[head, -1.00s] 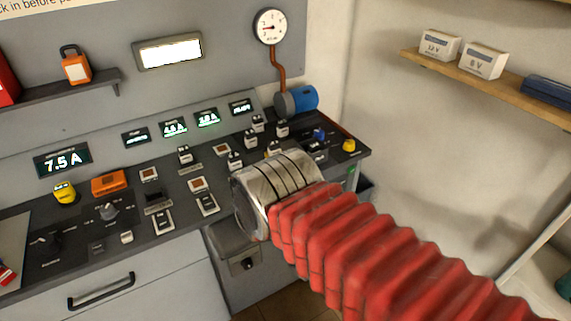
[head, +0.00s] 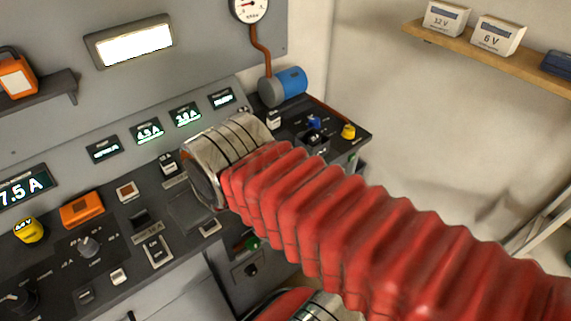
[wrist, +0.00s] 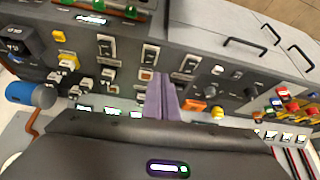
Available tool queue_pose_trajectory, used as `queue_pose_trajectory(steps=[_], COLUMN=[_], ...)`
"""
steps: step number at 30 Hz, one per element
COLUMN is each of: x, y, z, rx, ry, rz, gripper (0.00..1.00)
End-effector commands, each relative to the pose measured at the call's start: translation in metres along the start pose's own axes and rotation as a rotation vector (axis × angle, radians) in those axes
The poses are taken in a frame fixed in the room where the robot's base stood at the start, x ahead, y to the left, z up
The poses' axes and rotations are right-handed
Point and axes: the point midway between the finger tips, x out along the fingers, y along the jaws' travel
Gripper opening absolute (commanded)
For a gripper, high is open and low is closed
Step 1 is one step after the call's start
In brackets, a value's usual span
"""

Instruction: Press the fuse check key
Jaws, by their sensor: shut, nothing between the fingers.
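The dark control panel (head: 130,225) carries several switches and keys with small labels. I cannot read which one is the fuse check key. A pale rocker key (head: 157,251) lies left of my arm in the head view. In the wrist view, which looks at the panel upside down, pale rocker keys (wrist: 150,55) and a lit orange key (wrist: 146,75) show near my fingers. My gripper (wrist: 161,77) has purple fingers, shut and empty, over the panel among these keys. Contact cannot be told. In the head view my arm hides the fingers and part of the panel.
An orange box (head: 82,210) and a yellow button (head: 28,230) are at the panel's left. A blue cylinder (head: 290,82) with a copper pipe stands at the back. Small displays (head: 148,132) line the rear. A wooden shelf (head: 490,58) holds boxes at right.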

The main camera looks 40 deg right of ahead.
Motion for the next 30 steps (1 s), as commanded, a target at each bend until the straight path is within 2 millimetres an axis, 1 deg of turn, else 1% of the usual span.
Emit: queue_pose_trajectory(steps=[14, 19, 23, 26, 30], x=[0.0, 0.003, 0.011, 0.019, 0.033], y=[0.0, 0.003, 0.007, 0.015, 0.033], z=[0.0, -0.002, -0.007, -0.013, -0.023], rx=[0.001, 0.052, 0.166, 0.3, 0.518], ry=[0.0, -0.012, -0.039, -0.063, -0.092], rz=[0.0, -0.007, -0.025, -0.044, -0.075], gripper=[0.0, 0.0, 0.0, 0.0, 0.0])
